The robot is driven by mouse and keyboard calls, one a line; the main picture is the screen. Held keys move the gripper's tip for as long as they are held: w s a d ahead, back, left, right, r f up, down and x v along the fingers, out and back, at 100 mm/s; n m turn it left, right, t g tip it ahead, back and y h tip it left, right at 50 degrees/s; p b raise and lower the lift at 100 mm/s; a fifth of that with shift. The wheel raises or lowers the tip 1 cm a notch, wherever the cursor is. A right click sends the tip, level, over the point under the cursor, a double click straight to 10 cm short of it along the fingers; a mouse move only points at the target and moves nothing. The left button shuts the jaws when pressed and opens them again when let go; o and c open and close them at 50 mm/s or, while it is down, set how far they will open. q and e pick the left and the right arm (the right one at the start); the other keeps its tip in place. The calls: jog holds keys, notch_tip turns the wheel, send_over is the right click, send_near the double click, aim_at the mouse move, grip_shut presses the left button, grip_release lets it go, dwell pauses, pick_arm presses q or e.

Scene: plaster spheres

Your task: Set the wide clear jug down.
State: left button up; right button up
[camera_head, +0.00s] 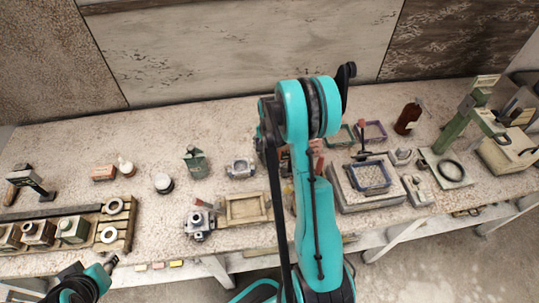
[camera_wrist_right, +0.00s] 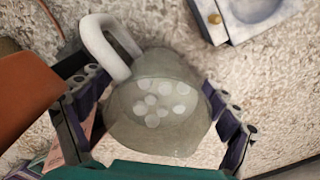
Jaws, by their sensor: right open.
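The wide clear jug (camera_wrist_right: 158,118) shows in the right wrist view as a smoky, see-through body with a thick white handle (camera_wrist_right: 104,45) at its upper left. Several pale round discs show in or through it. My right gripper (camera_wrist_right: 155,88) is open, with one dark, purple-padded finger on each side of the jug. The speckled tabletop is behind the jug; I cannot tell whether its base touches it. In the head view my teal right arm hides the jug and the right gripper.
A grey metal piece with a brass knob (camera_wrist_right: 228,15) lies near the jug. An orange-brown object (camera_wrist_right: 22,105) is close to the left finger. A wooden tray (camera_head: 246,221) and a metal device (camera_head: 199,224) stand left of my arm. A grey block (camera_head: 348,200) stands right.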

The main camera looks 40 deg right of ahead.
aim_at(274, 159)
jog(key=shift+r, duration=0.25)
notch_tip(274, 159, up, 11)
jog(key=p, duration=0.2)
jog(key=shift+p, duration=0.4)
jog(key=shift+r, duration=0.4)
jog(key=c, duration=0.4)
jog(key=s+n, duration=0.1)
jog(key=n, duration=0.5)
jog(key=s+n, duration=0.1)
jog(key=n, duration=0.5)
jog(key=s+n, duration=0.1)
jog(key=n, duration=0.6)
jog(key=shift+s+a+p, duration=0.3)
jog(key=shift+a+p, duration=0.05)
jog(key=shift+a, duration=0.05)
jog(key=shift+s+a+f+n+b, duration=0.25)
jog(key=shift+f+n+b, duration=0.1)
jog(key=shift+f+n, duration=1)
jog(key=shift+s+a+f+n+b, duration=0.2)
jog(key=shift+s+f+n+b, duration=0.1)
jog(key=shift+f+n, duration=1.05)
jog(key=shift+s+a+f+n+b, duration=0.25)
jog(key=shift+f+n+b, duration=0.1)
jog(key=shift+f+n, duration=1)
